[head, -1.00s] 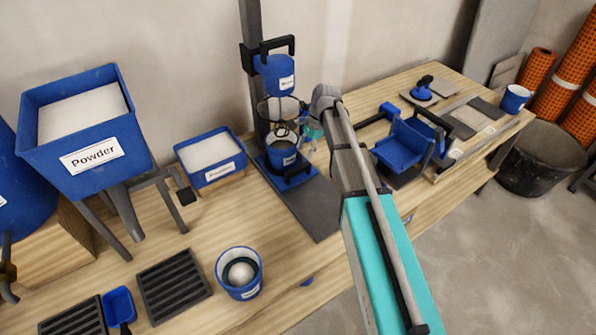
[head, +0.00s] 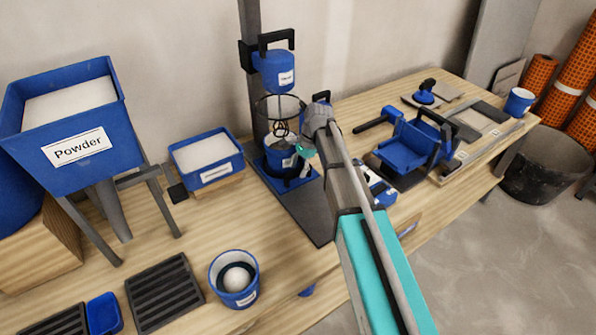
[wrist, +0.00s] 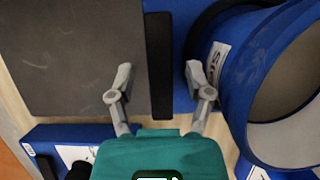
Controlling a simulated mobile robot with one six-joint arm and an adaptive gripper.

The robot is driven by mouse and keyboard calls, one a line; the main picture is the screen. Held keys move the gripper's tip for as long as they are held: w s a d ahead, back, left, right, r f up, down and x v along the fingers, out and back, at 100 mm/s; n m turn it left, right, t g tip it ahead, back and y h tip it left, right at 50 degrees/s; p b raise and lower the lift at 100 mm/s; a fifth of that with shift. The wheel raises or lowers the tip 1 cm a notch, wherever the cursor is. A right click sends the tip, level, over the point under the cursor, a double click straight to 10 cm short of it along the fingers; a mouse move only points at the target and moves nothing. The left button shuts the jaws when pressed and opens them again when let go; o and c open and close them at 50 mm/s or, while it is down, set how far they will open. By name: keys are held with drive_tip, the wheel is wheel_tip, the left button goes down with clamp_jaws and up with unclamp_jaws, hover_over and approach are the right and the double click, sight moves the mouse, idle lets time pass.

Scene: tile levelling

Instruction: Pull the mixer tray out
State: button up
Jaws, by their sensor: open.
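The mixer tray is the blue base (head: 305,180) under the mixer on the bench; it holds a blue bucket (head: 280,150). In the wrist view, a blue tray surface (wrist: 183,75) with a black bar (wrist: 160,65), apparently its handle, lies ahead of my gripper (wrist: 158,78). My gripper is open and its fingers show on either side of the bar, with gaps to both. I cannot tell whether the bar is at fingertip depth. The labelled bucket (wrist: 222,60) is to the right. In the head view my gripper (head: 303,150) is beside the bucket, partly hidden by my arm.
A blue mixer head (head: 273,72) hangs over the bucket, with a ring guard (head: 280,108) below it. A dark plate (head: 303,215) lies in front. A labelled blue object (head: 378,188) is right of my arm. A powder tub (head: 205,158) stands left.

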idle(0.3)
clamp_jaws()
drive_tip(key=shift+s, duration=0.1)
